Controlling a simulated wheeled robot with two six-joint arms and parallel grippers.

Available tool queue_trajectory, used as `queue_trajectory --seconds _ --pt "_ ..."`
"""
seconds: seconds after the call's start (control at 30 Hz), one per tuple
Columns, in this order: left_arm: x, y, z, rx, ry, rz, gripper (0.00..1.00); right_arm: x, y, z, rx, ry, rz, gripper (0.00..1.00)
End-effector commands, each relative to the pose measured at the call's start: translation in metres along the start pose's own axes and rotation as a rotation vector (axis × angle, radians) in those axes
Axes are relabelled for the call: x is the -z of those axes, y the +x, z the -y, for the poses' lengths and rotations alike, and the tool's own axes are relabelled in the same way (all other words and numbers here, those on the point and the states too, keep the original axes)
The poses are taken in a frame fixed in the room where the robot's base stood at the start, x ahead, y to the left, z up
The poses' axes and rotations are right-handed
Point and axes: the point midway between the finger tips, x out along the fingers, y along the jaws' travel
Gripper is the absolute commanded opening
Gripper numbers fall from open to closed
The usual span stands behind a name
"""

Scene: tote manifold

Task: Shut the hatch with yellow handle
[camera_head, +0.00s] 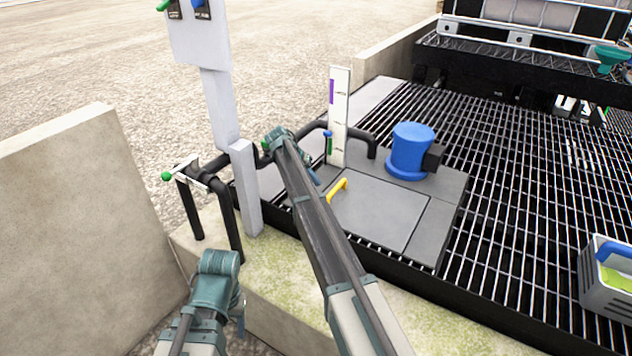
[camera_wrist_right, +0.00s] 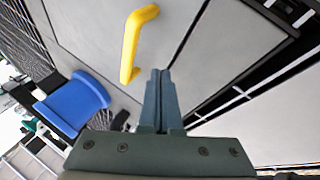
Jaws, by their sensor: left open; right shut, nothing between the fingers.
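The grey hatch (camera_head: 385,210) with its yellow handle (camera_head: 338,188) is in the grey deck panel at the middle of the head view. It lies flat and looks level with the panel around it. In the right wrist view the yellow handle (camera_wrist_right: 130,48) stands just left of my right gripper (camera_wrist_right: 160,72), whose fingers are shut and empty, over the grey surface. I cannot tell whether they touch it. In the head view my right forearm covers the hatch's left side and most of that gripper. My left gripper (camera_head: 239,308) is open at the lower left, away from the hatch.
A blue cylinder (camera_head: 411,150) stands behind the hatch, and a white gauge post (camera_head: 338,115) stands behind its left side. Black pipes and a grey post (camera_head: 246,188) are to the left. A grey tote (camera_head: 605,300) sits on the open grating at right.

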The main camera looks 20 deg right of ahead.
Motion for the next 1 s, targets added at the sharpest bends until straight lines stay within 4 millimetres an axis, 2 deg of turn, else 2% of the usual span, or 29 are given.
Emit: queue_trajectory --seconds 0.03,0.3,0.8,1.0 --pt "0.0006 0.0092 -0.0009 0.000 0.001 0.000 0.59 -0.0025 0.0079 0.0042 0.000 0.000 0.000 0.00" --pt "0.0013 0.0186 -0.0017 0.001 0.002 -0.001 0.59 -0.0050 0.0160 0.0084 0.000 0.000 0.000 0.00" --pt "0.0012 0.0185 -0.0017 0.001 0.002 -0.001 0.59 -0.0050 0.0159 0.0083 0.000 0.000 0.000 0.00" --pt "0.0008 0.0119 -0.0009 0.002 0.001 0.000 0.59 -0.0046 0.0085 0.0077 0.000 0.000 0.000 0.00"
